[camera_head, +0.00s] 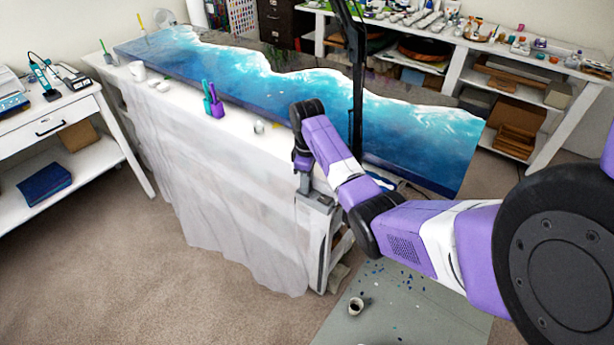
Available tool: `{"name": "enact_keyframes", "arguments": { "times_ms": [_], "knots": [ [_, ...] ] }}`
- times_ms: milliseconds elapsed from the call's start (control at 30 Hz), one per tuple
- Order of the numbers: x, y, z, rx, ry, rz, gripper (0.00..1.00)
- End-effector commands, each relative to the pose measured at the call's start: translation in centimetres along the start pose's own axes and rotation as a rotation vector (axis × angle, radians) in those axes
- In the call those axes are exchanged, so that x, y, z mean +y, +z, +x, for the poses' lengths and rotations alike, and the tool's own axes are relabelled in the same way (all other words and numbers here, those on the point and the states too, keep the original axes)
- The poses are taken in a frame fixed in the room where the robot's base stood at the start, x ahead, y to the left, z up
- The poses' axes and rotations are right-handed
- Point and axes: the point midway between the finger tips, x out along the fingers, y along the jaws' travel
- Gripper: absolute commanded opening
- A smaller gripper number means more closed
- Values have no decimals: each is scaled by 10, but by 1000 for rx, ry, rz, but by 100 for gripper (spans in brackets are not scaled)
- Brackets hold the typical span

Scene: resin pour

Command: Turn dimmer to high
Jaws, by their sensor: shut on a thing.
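My purple and white arm reaches in from the right and bends down at its black wrist. My gripper (308,200) points down at the near front corner of the white-draped table. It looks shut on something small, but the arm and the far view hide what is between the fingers. I cannot make out a dimmer knob or its setting. A tall black stand pole (357,92) rises behind my forearm; its lower part is hidden by the arm.
A long blue-and-white resin panel (260,72) lies on the draped table (225,190). Carpet at lower left is clear.

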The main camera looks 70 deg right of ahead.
Motion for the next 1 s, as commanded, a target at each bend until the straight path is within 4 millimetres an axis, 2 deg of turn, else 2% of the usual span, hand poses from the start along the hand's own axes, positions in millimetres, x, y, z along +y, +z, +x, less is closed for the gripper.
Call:
{"name": "enact_keyframes", "arguments": {
  "times_ms": [600,1000],
  "knots": [
    [0,-1,-1,2,0,577,0],
    [0,-1,-1,2,1,850,0]
  ]
}}
